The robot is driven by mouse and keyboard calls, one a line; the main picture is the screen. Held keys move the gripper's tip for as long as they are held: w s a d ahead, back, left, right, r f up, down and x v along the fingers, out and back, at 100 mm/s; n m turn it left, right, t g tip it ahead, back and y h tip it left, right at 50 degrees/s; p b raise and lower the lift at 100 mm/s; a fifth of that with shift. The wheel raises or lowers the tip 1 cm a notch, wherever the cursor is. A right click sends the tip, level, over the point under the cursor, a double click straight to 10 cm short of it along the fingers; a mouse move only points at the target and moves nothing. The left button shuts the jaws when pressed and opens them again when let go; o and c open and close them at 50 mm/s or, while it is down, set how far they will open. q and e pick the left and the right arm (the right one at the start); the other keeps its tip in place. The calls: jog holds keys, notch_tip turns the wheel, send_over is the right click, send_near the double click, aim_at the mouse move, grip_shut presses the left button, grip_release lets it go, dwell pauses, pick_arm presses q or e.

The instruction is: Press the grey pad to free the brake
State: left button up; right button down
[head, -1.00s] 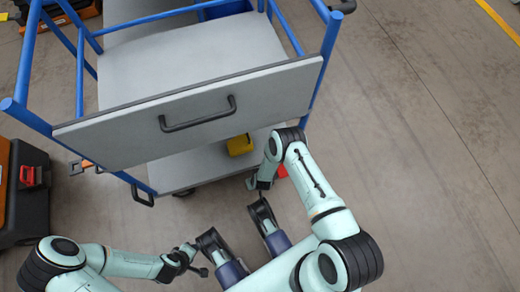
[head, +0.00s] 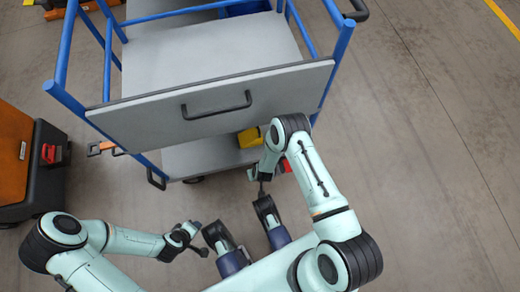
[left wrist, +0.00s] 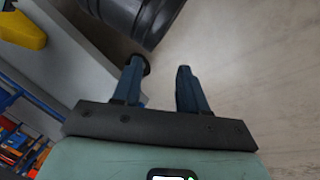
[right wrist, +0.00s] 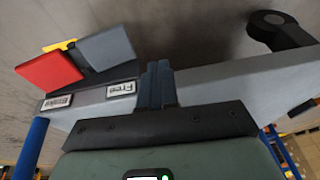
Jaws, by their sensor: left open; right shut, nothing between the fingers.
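In the right wrist view the grey pad (right wrist: 108,47) tilts up from a dark mount, beside the red pad (right wrist: 48,70). A "Free" label (right wrist: 121,88) is by the grey pad and a "Brake" label (right wrist: 57,101) by the red one. My right gripper (right wrist: 155,68) is shut and empty, to the right of the grey pad, with a gap between them in the picture. In the head view it is low by the trolley's near right corner; the red pad (head: 285,167) shows there, the grey pad is hidden. My left gripper (left wrist: 157,68) is open and empty, in front of the trolley.
The blue-framed trolley (head: 220,108) has a grey front panel with a black handle (head: 217,106). A yellow object (head: 249,138) shows by its lower shelf. An orange and black case (head: 40,160) stands at left. The floor on the right is clear.

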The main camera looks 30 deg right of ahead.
pick_arm(q)
jog(key=shift+s+d+r+g+p, duration=0.2)
jog(key=shift+s+d+r+p, duration=0.15)
jog(key=shift+s, duration=0.25)
jog(key=shift+s+d+r+g+p, duration=0.15)
jog(key=shift+s+d+r+g, duration=0.1)
jog(key=shift+s+r, duration=0.25)
pick_arm(e)
jog(key=shift+s+a+r, duration=0.15)
jog(key=shift+a+r, duration=0.15)
jog(key=shift+r, duration=0.35)
jog(key=shift+s+a+r, duration=0.15)
jog(key=shift+a+r, duration=0.15)
jog(key=shift+r, duration=0.35)
jog(key=shift+s+a+r, duration=0.15)
jog(key=shift+a+r, duration=0.15)
jog(key=shift+r, duration=0.35)
pick_arm(q)
jog(key=shift+f, duration=0.15)
